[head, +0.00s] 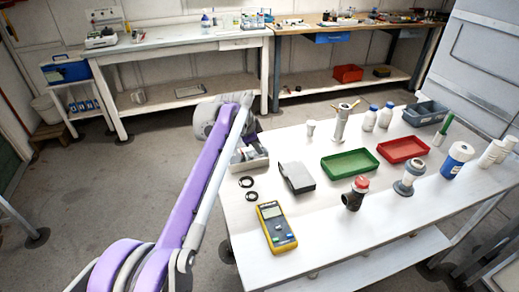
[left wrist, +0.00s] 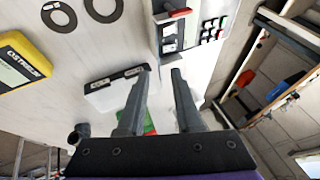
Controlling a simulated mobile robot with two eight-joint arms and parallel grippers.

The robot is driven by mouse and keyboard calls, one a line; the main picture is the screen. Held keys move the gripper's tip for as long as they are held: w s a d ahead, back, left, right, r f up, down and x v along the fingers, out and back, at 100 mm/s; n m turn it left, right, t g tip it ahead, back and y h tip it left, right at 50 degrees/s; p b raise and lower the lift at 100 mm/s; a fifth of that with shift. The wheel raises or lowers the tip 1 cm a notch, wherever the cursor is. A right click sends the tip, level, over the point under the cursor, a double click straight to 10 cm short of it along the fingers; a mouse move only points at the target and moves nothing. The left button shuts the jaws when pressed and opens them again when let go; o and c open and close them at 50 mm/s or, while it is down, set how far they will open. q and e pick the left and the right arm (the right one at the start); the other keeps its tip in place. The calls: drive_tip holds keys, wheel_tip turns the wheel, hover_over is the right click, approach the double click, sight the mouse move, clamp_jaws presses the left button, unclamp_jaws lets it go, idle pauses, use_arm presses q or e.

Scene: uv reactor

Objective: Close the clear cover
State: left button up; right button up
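My left gripper (left wrist: 161,72) is open, with two dark fingers apart and nothing seen between them. In the head view its arm reaches over the white table's left edge, and the arm's end hides much of the gripper. A pale box with compartments (head: 252,159) stands below it at that edge. The left wrist view shows a unit with a red bar and several buttons (left wrist: 207,30) beyond the fingertips. I cannot make out a clear cover. My right gripper is not in view.
On the white table (head: 327,232) are a yellow meter (head: 275,228), black rings (head: 247,182), a green tray (head: 350,163), a red tray (head: 403,150) and several bottles and fittings. Benches stand behind. Floor is open left of the table.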

use_arm(q)
drive_tip(key=shift+x, duration=1.45)
clamp_jaws()
idle(0.3)
